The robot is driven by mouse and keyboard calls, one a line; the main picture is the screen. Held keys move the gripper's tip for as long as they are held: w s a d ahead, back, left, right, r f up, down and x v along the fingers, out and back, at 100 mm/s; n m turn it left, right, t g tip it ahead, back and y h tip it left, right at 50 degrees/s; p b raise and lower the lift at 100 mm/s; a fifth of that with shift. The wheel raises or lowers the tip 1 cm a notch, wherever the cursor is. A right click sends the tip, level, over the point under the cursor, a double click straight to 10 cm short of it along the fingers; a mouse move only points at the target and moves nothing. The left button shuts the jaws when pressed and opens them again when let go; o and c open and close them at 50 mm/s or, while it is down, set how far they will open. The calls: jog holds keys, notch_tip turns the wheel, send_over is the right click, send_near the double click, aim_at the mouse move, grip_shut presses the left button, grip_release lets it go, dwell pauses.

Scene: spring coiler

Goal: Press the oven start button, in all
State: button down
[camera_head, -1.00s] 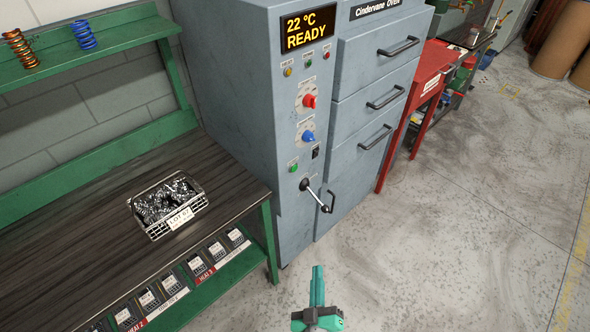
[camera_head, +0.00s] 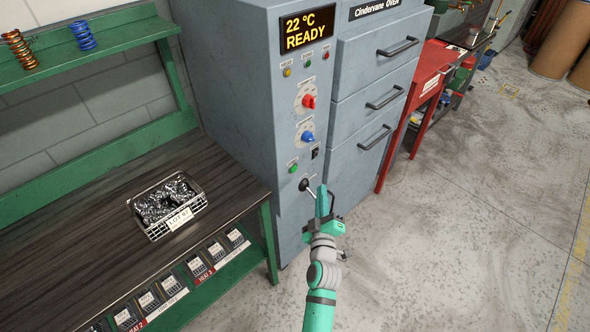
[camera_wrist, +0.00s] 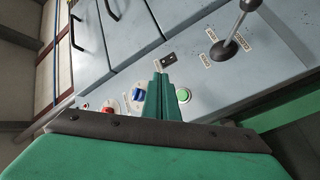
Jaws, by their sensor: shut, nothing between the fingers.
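The grey oven (camera_head: 232,90) has a control column with a display reading 22 °C READY (camera_head: 307,31). A green button (camera_head: 293,168) sits low on this column, left of a black switch (camera_head: 315,153); its label is too small to read. The green button also shows in the wrist view (camera_wrist: 183,95), just beside my fingertips. My gripper (camera_head: 322,190) is shut and empty, in front of the panel, below and right of the green button. In the wrist view my closed fingers (camera_wrist: 162,80) point at the panel. I cannot tell whether they touch it.
A lever with a black base (camera_head: 304,184) stands out just left of my fingers. A red knob (camera_head: 309,101) and a blue knob (camera_head: 307,137) are above. A bench with a spring basket (camera_head: 168,205) is left; open floor (camera_head: 450,250) is right.

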aim_at(294, 169)
jog(key=shift+w+a, duration=0.15)
jog(key=w+a, duration=0.6)
dwell(0.7)
jog(key=shift+a, duration=0.1)
jog(key=shift+w, duration=0.15)
dwell(0.6)
jog(key=shift+s, duration=0.2)
dwell(0.4)
dwell(0.4)
jog(key=shift+w, duration=0.2)
